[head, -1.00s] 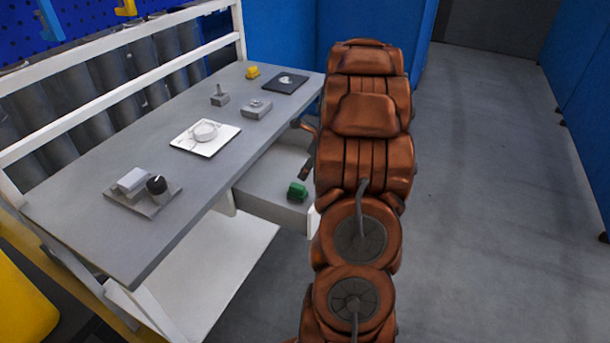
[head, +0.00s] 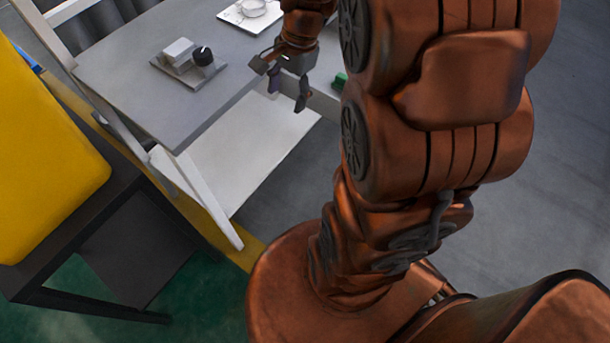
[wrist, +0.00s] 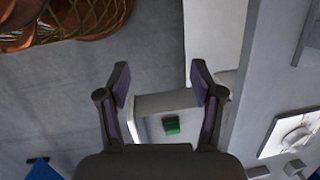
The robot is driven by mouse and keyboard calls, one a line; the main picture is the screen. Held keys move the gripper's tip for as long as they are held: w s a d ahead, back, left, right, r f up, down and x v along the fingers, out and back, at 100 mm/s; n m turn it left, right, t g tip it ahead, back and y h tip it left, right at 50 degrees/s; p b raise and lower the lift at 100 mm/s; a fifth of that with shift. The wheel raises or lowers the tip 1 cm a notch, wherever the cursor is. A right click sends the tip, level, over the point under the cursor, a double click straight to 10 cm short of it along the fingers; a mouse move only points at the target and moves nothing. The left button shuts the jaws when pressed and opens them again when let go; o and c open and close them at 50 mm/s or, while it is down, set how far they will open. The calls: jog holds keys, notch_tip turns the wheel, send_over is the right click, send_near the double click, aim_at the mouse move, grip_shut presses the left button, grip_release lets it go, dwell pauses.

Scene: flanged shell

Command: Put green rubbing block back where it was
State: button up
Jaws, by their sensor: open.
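The green rubbing block (head: 340,80) shows beside my arm in the head view, partly hidden by it. In the wrist view the green rubbing block (wrist: 171,125) sits inside a pale, pulled-out drawer (wrist: 165,100). My gripper (head: 288,93) hangs over the white lower shelf (head: 255,145), by the table's front edge. It is open and empty. In the wrist view its fingers are spread wide (wrist: 160,80), and the block lies beyond them, apart from both.
The grey tabletop (head: 150,95) carries a grey plate with a block and a black knob (head: 203,56), and a white plate with a round part (head: 252,12). A yellow-backed chair or stand (head: 45,150) is at the left. Open floor lies at the right.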

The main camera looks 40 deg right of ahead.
jog(key=s+a+n+g, duration=0.1)
jog(key=s+a+n, duration=0.2)
jog(key=s+n, duration=0.2)
jog(key=s+a+r+n+h, duration=0.1)
jog(key=s+a+n, duration=0.2)
jog(key=s+n, duration=0.2)
jog(key=s+a+n+g+h, duration=0.1)
jog(key=s+a+n, duration=0.3)
jog(key=s, duration=0.5)
jog(key=shift+r+n+g, duration=0.2)
jog(key=shift+n+g, duration=0.1)
jog(key=shift+n, duration=0.5)
jog(key=shift+s, duration=0.1)
notch_tip(320, 180, up, 4)
jog(key=p, duration=0.3)
jog(key=shift+f, duration=0.4)
jog(key=shift+c, duration=0.3)
